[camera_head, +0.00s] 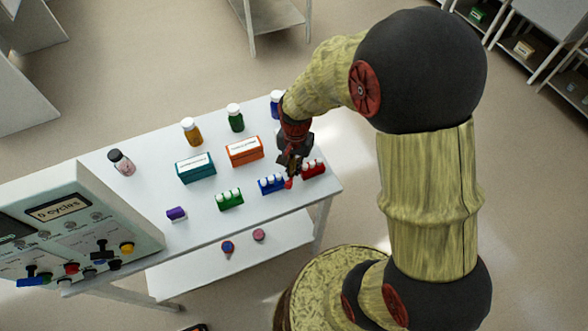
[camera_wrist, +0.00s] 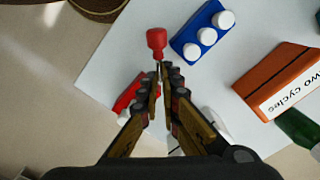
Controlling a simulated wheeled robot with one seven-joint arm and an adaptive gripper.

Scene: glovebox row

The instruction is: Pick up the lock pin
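The lock pin shows a red knob (camera_wrist: 157,38) with a thin dark shaft in the wrist view. In the head view its red knob (camera_head: 288,183) is at the tip of my gripper (camera_head: 291,170), over the right part of the table. My gripper (camera_wrist: 164,70) has its two fingertips close together, with the pin's shaft between them, so it looks shut on the shaft. The knob points away from the fingers. The lower shaft is hidden by the fingertips.
On the white table (camera_head: 262,205) a blue block (camera_head: 271,184) and a red block (camera_head: 314,169) with white caps flank the gripper. A green block (camera_head: 229,200), orange box (camera_head: 244,151), teal box (camera_head: 195,167) and several bottles stand nearby. A control panel (camera_head: 90,232) is at left.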

